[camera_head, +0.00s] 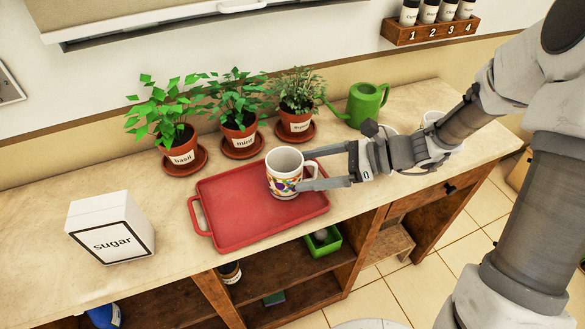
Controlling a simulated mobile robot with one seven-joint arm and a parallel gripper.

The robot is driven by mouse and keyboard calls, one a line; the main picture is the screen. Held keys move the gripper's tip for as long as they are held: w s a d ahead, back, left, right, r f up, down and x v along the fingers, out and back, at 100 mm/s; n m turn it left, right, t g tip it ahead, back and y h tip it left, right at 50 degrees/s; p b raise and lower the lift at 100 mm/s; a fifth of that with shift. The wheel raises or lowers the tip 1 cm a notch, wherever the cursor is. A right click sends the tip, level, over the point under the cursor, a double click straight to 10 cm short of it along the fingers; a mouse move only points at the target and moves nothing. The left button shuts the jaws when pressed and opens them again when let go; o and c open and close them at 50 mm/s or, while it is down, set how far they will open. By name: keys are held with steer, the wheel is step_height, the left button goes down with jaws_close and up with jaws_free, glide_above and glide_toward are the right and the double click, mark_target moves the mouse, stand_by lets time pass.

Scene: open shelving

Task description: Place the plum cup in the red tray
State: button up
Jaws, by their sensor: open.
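A white mug with a multicoloured pattern (282,178) stands upright in the right part of the red tray (225,222). No plain plum-coloured cup shows; I cannot tell whether the pattern pictures plums. My gripper (304,173) is open and reaches in from the right, its two fingertips at the mug's right side, around its handle. I cannot tell whether either finger touches the mug. The tray lies on the counter, and its left handle and most of its floor are bare.
Potted basil (180,147), mint (238,130) and a third herb (296,118) stand behind the tray. A green watering can (364,104) is farther right. A white sugar box (110,230) stands left. White cups (434,117) are partly hidden behind my arm.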

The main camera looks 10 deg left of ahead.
steer(key=v, duration=0.6)
steer(key=shift+d+r+p, duration=0.25)
steer(key=shift+d+p, duration=0.05)
steer(key=shift+p, duration=0.1)
